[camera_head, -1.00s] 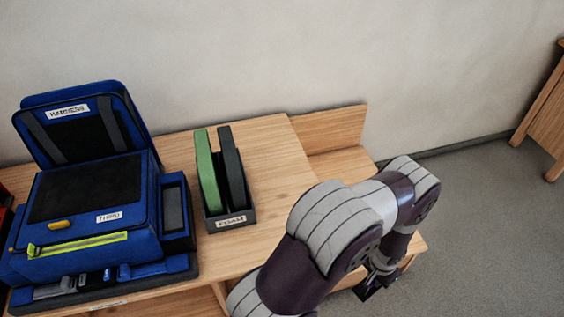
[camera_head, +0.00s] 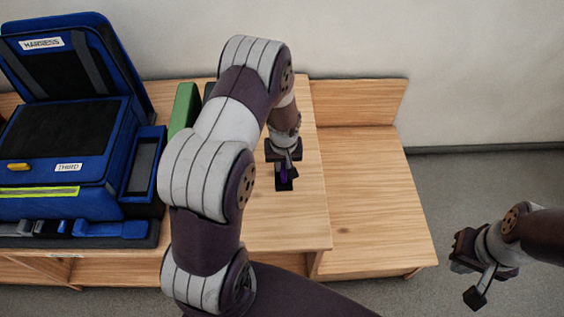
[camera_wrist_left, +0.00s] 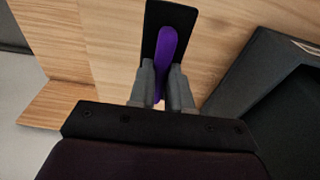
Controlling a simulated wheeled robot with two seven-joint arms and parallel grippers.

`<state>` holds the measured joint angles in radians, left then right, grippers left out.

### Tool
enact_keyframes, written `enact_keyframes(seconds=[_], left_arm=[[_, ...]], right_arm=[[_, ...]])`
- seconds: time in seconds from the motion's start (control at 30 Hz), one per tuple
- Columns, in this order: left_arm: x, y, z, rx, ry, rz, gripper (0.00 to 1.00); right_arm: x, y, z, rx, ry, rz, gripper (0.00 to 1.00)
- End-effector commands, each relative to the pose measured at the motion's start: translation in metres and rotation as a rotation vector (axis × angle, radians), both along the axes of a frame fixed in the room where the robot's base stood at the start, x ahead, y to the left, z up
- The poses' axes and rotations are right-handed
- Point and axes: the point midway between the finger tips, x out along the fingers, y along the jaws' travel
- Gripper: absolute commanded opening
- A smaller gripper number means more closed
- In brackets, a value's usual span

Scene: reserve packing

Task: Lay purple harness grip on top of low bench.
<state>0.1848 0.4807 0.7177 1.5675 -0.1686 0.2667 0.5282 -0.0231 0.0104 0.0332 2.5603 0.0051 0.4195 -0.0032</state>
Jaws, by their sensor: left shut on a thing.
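The purple harness grip (camera_wrist_left: 167,48) shows in the left wrist view as a purple bar against a black plate. My left gripper (camera_wrist_left: 162,88) is shut on it. I cannot tell the height of the grip over the wood. The low bench (camera_head: 375,190) is the lower wooden section to the right, and its top is bare. My right gripper (camera_head: 474,284) is at the lower right over the floor; its jaws are unclear.
A blue harness case (camera_head: 60,155) with an open lid stands on the higher top (camera_head: 285,225) at the left. A green foam piece (camera_head: 183,108) stands behind my left arm, and a dark tray (camera_wrist_left: 275,75) shows in the wrist view. A backboard (camera_head: 357,102) rises behind the low bench.

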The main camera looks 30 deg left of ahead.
Motion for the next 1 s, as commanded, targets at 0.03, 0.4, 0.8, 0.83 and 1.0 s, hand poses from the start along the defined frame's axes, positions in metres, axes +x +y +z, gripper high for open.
enact_keyframes(seconds=[0.03,0.4,0.8,0.83,1.0], left_arm=[[0.010,0.005,-0.008,0.000,0.000,0.002,0.00],[0.030,0.015,-0.056,0.000,0.001,-0.003,0.00],[0.030,0.015,-0.065,0.000,-0.001,-0.003,0.00],[0.030,0.015,-0.065,0.000,-0.001,-0.003,0.21],[0.030,0.015,-0.064,0.000,-0.001,-0.003,0.44]], right_arm=[[0.000,0.000,-0.001,0.000,0.000,0.000,0.00],[0.000,0.000,-0.004,0.000,0.000,0.000,0.00],[0.000,0.000,-0.008,0.000,0.000,0.000,0.00],[0.000,0.000,-0.008,0.000,0.000,0.000,0.00],[0.000,0.000,-0.007,0.000,0.000,0.000,0.00]])
